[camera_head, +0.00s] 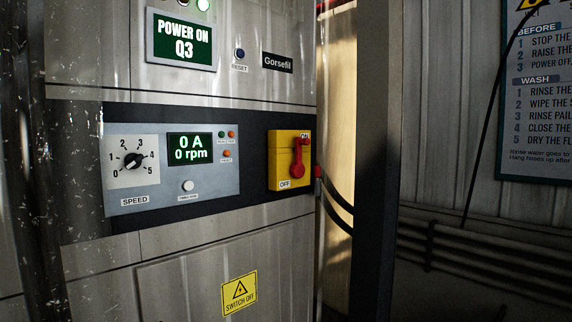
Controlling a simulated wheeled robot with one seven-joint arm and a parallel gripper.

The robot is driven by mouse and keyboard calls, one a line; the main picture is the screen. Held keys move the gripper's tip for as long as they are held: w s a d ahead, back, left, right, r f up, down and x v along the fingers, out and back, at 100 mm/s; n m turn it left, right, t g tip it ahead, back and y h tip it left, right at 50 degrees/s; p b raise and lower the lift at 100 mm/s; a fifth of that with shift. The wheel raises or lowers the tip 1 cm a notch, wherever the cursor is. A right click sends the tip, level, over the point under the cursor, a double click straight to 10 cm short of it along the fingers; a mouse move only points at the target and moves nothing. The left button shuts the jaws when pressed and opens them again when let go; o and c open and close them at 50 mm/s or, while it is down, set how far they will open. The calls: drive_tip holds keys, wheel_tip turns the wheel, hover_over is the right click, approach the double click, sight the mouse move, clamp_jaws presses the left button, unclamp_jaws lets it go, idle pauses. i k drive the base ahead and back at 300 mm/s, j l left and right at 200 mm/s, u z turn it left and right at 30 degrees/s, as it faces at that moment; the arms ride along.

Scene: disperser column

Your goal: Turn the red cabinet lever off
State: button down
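The red cabinet lever (297,160) sits on a yellow switch box (283,173) on the front of the metal cabinet (200,225), near its right edge. An ON label (304,135) is at the top right of the box and an OFF label (285,184) is at its bottom left. The lever stands roughly upright, with one end by the ON label. A green screen (183,40) above reads POWER ON Q3. My gripper is not in view.
A grey panel (218,192) left of the lever has a speed knob (134,161), small buttons and a screen (190,149) reading 0 A, 0 rpm. A dark post (374,160) and black cables (338,207) are right of the cabinet. A blue sign (540,95) hangs on the right wall.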

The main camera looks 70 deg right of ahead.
sight(297, 169)
drive_tip(key=l+z, duration=0.25)
drive_tip(key=z, duration=0.25)
drive_tip(key=i+l+z, duration=0.1)
drive_tip(key=z, duration=0.35)
drive_tip(key=i+l, duration=0.05)
drive_tip(key=l, duration=0.05)
